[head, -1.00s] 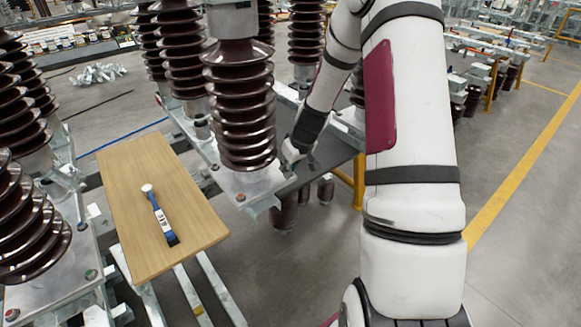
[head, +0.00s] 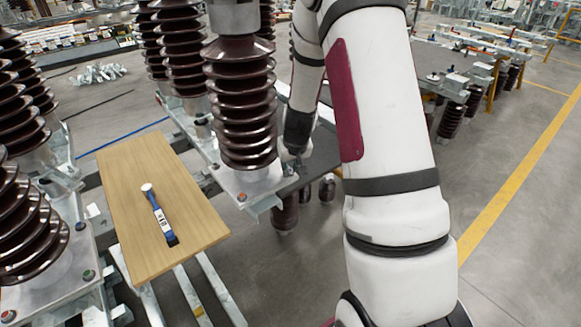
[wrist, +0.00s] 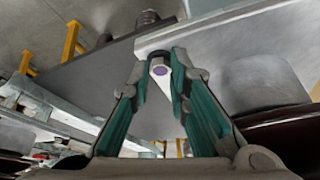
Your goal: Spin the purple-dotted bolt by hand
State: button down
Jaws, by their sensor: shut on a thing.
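The purple-dotted bolt (wrist: 160,70) shows in the wrist view as a pale hex head with a purple dot, near the edge of a pale metal plate. My gripper (wrist: 160,60) has its two green-sided fingers closed around the bolt head, one on each side. In the head view my gripper (head: 291,163) is small and partly dark, at the right side of the base plate (head: 262,190) under the front brown insulator (head: 240,105). The bolt itself cannot be made out in the head view.
A wooden board (head: 190,200) holds a blue-and-white tool (head: 160,215) left of the plate. More ribbed insulators (head: 30,200) stand at the left and behind. A dark grey table (head: 322,152) lies beyond my gripper. Open floor (head: 520,220) is at the right.

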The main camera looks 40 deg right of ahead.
jog(key=c, duration=1.5)
grip_release()
jog(key=v, duration=1.2)
jog(key=shift+s+a, duration=0.1)
